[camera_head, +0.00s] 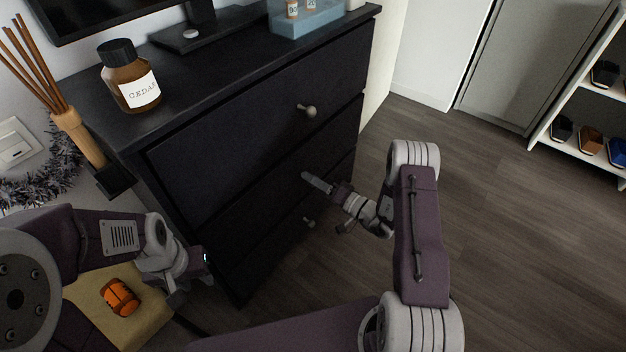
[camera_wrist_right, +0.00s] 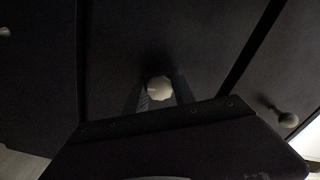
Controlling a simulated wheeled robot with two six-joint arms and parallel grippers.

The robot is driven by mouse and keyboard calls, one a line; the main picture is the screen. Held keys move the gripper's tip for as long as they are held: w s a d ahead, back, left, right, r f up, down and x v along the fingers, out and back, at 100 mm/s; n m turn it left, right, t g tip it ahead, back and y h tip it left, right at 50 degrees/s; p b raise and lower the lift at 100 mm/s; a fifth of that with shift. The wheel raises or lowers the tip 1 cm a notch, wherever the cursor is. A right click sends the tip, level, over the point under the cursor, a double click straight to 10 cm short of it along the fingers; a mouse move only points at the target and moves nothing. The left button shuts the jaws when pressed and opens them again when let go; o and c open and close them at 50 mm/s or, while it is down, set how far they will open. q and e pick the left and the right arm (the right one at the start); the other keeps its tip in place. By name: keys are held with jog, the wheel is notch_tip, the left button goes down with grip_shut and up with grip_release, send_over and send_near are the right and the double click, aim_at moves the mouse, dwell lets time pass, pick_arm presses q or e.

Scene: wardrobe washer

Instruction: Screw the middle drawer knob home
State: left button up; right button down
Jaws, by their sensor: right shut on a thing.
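The black dresser (camera_head: 245,130) has a top, a middle and a bottom drawer. My right gripper (camera_head: 308,178) reaches the front of the middle drawer (camera_head: 250,200). In the right wrist view, a pale round knob (camera_wrist_right: 158,89) sits between the two fingers of this gripper (camera_wrist_right: 158,98), which is shut on it. The head view does not show this knob clearly behind the fingers. How far the knob stands from the drawer front cannot be told. My left gripper (camera_head: 205,262) is low at the left, apart from the dresser's knobs, and its fingers are unclear.
The top drawer knob (camera_head: 307,110) and bottom drawer knob (camera_head: 308,222) stick out above and below my right gripper. A cedar bottle (camera_head: 130,80) and a blue tray (camera_head: 300,22) stand on the dresser. An orange object (camera_head: 120,297) lies near my left arm. Floor at right is clear.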

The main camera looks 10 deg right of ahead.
jog(key=m+p, duration=0.2)
jog(key=m, duration=0.3)
jog(key=shift+r, duration=0.1)
jog(key=m+p, duration=0.2)
jog(key=m, duration=0.2)
jog(key=shift+m, duration=0.3)
jog(key=m+p, duration=0.1)
jog(key=m, duration=0.3)
jog(key=shift+m+p, duration=0.3)
jog(key=shift+p, duration=0.05)
jog(key=m+p, duration=0.1)
jog(key=m, duration=0.4)
jog(key=m+p, duration=0.1)
jog(key=m, duration=0.4)
jog(key=m+p, duration=0.1)
jog(key=m, duration=0.4)
jog(key=shift+a+m, duration=0.1)
jog(key=shift+m, duration=0.2)
jog(key=m, duration=0.4)
jog(key=shift+s, duration=0.1)
jog(key=m, duration=0.5)
